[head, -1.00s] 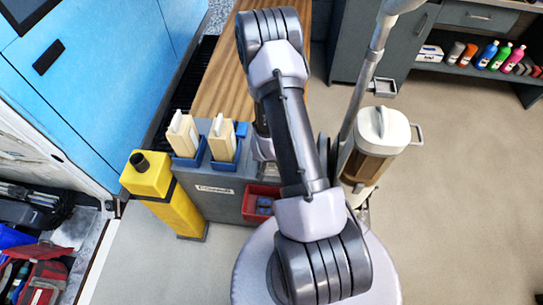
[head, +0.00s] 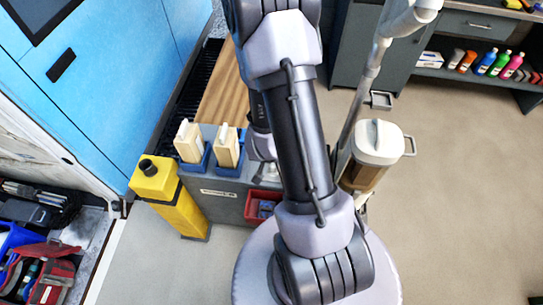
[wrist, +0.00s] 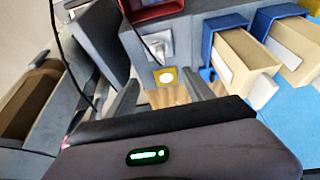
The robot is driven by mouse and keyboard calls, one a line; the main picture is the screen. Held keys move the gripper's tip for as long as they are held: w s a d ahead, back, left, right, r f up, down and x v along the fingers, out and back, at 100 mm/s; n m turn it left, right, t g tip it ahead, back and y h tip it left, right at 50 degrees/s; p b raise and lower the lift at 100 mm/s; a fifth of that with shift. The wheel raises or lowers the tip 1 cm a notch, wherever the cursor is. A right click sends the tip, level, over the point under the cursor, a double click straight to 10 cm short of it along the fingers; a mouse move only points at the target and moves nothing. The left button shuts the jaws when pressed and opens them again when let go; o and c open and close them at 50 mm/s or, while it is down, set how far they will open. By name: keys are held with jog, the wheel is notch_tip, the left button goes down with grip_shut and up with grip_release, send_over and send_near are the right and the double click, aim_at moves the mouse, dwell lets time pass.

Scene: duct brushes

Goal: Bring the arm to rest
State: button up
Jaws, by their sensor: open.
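My arm (head: 305,145) rises through the middle of the head view, its upper joint cut off by the top edge. My gripper (wrist: 163,94) shows in the wrist view as two grey fingers set apart, with nothing held between them. Two cream blocks stand in blue holders on a grey bench unit: the left block (head: 188,142) and the right block (head: 228,147). They also show at the upper right of the wrist view (wrist: 240,62), apart from the fingers.
A yellow post (head: 160,185) stands left of the grey unit (head: 222,200). A red bin (head: 258,201) hangs at its front. A canister with a cream lid (head: 378,140) stands right of my arm. Bottles line a shelf (head: 455,72) at the back right. The floor at right (head: 470,200) is clear.

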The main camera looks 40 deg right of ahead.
dwell(0.3)
jog(key=w+a+r+n+t+y+b, duration=0.1)
jog(key=w+a+r+y, duration=0.1)
jog(key=a+r, duration=0.55)
jog(key=w+a+r+n+t+y+b, duration=0.1)
jog(key=w+a+r+t+b, duration=0.3)
jog(key=r, duration=0.6)
jog(key=s+a+r+n+g+y, duration=0.2)
jog(key=s+a+r+n, duration=0.1)
jog(key=s+a+r, duration=0.7)
jog(key=s, duration=0.4)
jog(key=shift+a+r+y+p, duration=0.3)
jog(key=shift+r, duration=0.1)
